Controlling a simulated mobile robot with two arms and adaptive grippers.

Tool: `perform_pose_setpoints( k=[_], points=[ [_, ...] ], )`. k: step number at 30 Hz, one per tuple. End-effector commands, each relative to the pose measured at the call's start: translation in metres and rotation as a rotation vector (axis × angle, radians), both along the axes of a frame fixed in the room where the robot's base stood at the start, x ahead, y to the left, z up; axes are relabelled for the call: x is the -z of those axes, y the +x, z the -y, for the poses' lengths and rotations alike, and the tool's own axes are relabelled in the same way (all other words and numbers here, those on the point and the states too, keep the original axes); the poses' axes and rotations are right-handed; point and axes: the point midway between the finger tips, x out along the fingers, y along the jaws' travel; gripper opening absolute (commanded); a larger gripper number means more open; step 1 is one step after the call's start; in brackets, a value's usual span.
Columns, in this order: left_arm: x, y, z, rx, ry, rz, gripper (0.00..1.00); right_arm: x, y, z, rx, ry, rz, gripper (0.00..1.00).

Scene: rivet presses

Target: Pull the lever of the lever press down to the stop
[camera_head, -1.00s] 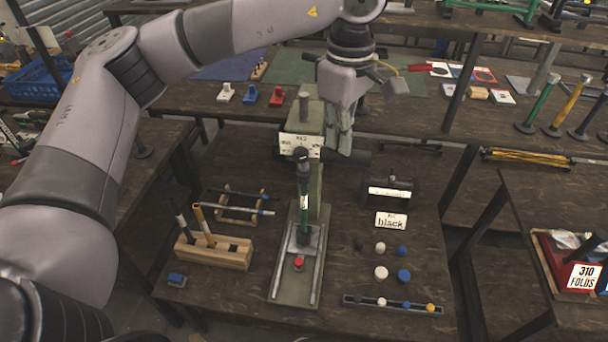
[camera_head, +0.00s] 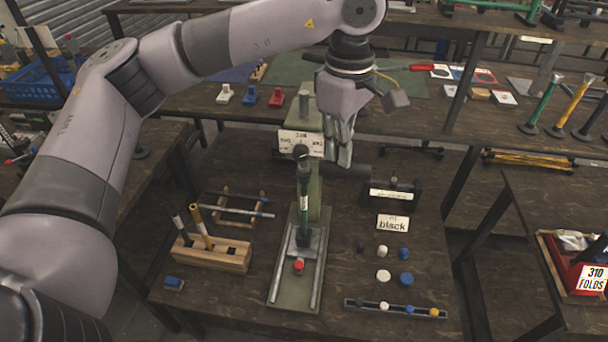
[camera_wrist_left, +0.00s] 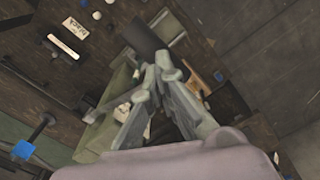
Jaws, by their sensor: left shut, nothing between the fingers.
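The lever press (camera_head: 313,180) is an olive-green machine with a white label (camera_head: 301,143) on its head, in the middle of the near table. A thick dark grip (camera_head: 345,172), apparently the end of its lever, sticks out to the right of the head. My left gripper (camera_head: 343,161) is shut and empty, pointing down just above this grip; whether it touches is hard to tell. In the left wrist view the closed fingertips (camera_wrist_left: 155,68) lie close to the dark grip (camera_wrist_left: 143,36). My right gripper is not in view.
A wooden block (camera_head: 212,254) with upright tools stands left of the press. At right are a black device (camera_head: 393,193), a sign reading black (camera_head: 393,222), several round pieces and a narrow tray (camera_head: 395,308).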

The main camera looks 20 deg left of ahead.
Motion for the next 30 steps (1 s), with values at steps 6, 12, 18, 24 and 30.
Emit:
perform_pose_setpoints(
  k=[6, 12, 18, 24, 30],
  points=[
    [0.004, -0.001, 0.000, 0.001, 0.000, -0.001, 0.00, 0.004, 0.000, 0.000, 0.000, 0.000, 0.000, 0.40],
    [0.017, -0.004, 0.001, 0.001, 0.000, -0.001, 0.00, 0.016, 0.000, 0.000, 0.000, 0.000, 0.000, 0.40],
    [0.028, -0.008, 0.002, 0.001, 0.000, -0.001, 0.00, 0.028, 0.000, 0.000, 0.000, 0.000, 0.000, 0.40],
    [0.031, -0.010, 0.003, 0.000, 0.000, 0.000, 0.00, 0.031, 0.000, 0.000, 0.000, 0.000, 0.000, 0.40],
    [0.031, -0.010, 0.003, 0.000, 0.000, -0.001, 0.00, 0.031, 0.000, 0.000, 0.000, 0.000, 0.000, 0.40]
  ],
)
